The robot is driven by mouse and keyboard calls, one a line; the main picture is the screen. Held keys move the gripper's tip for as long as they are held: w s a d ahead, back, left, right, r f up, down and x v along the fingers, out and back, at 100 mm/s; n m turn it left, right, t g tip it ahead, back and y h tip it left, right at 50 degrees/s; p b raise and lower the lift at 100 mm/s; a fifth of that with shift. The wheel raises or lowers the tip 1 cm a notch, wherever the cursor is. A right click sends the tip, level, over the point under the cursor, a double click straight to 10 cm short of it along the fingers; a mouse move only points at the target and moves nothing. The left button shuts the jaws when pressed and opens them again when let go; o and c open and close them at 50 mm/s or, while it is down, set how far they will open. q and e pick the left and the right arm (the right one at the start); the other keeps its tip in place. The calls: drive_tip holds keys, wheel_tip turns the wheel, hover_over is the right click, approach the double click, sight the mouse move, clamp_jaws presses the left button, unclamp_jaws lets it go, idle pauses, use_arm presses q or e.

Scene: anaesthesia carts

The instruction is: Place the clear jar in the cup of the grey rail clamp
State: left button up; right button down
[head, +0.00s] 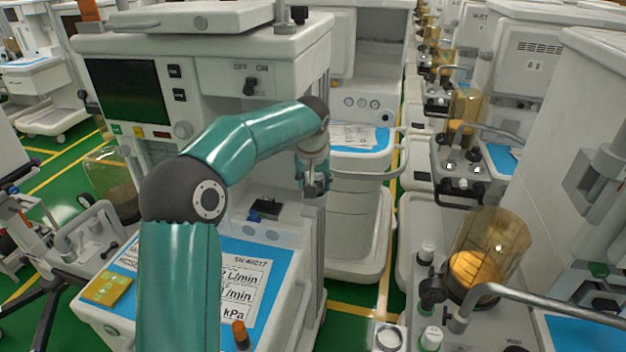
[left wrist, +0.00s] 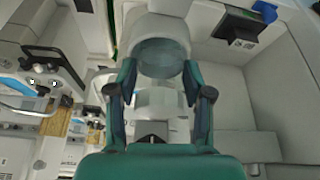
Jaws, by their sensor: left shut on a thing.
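My left arm rises from the bottom of the head view and bends right. Its gripper (head: 314,182) points down beside the grey post at the side of the front machine. In the left wrist view the gripper's two dark-tipped fingers (left wrist: 160,92) are shut on a see-through, round-ended thing, which looks like the clear jar (left wrist: 160,58). In the head view the jar is too small and covered to make out. I cannot pick out the grey rail clamp or its cup with certainty in either view. My right gripper is not in view.
A machine with a dark screen (head: 127,91) stands close behind my arm. Its blue-topped worktop (head: 258,262) carries a printed card and a yellow block (head: 106,288). An amber canister (head: 484,255) and a bent grey rail (head: 545,302) are at the right. Green floor shows between the carts.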

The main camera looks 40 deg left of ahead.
use_arm(q)
drive_tip(key=shift+f, duration=0.1)
drive_tip(key=shift+s+d+f+b, duration=0.15)
drive_tip(key=shift+f+b, duration=0.35)
drive_tip(key=shift+f, duration=0.1)
drive_tip(key=o, duration=1)
drive_tip(key=shift+f, duration=0.1)
drive_tip(key=shift+c, duration=0.2)
drive_tip(key=o, duration=0.4)
drive_tip(key=shift+f, duration=0.15)
drive_tip(key=shift+r, duration=0.3)
drive_tip(key=shift+r+p, duration=0.25)
drive_tip(key=shift+p, duration=0.05)
drive_tip(key=v, duration=1.2)
drive_tip(key=shift+r, duration=0.45)
